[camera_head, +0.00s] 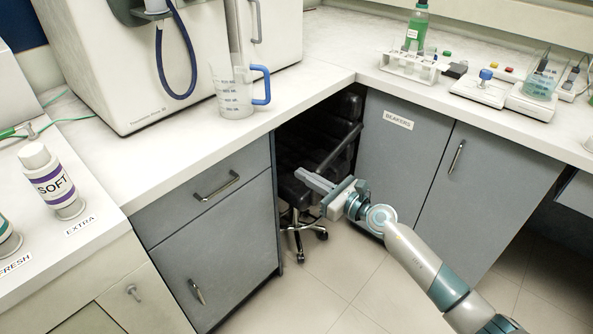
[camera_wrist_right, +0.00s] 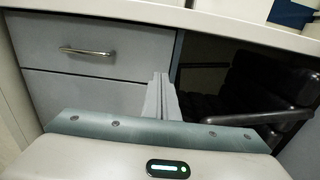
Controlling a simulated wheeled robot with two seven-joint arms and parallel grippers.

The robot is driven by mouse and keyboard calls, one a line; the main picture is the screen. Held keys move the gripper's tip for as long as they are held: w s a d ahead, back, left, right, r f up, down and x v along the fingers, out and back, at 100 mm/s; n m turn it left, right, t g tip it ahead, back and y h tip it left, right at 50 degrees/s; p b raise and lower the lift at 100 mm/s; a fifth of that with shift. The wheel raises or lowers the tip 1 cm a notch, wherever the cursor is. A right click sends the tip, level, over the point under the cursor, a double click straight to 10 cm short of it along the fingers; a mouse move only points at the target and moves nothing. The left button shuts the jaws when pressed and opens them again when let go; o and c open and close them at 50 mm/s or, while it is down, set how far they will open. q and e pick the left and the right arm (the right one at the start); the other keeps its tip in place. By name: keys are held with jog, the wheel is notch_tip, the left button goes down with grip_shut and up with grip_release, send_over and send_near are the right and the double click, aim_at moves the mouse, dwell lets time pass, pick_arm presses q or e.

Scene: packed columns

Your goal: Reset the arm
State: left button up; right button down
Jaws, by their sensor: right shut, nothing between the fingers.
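My right gripper (camera_head: 318,183) reaches in from the lower right of the head view. It hangs in the open space in front of the dark recess under the counter corner. Its fingers are shut with nothing between them, and they also show together in the right wrist view (camera_wrist_right: 161,98). The fingers point toward the recess and the grey drawer cabinet (camera_head: 200,230) and touch nothing that I can see. My left gripper is not in either view.
The counter carries a beaker with a blue handle (camera_head: 238,92), a tube rack (camera_head: 413,66), a green bottle (camera_head: 416,27) and a white SOFT bottle (camera_head: 52,182). A dark chair (camera_head: 300,215) stands in the recess. The BEAKERS cabinet (camera_head: 415,140) is shut. Floor in front is clear.

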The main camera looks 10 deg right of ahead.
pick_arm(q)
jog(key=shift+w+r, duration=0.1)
pick_arm(e)
jog(key=shift+s+d, duration=0.15)
jog(key=shift+s, duration=0.1)
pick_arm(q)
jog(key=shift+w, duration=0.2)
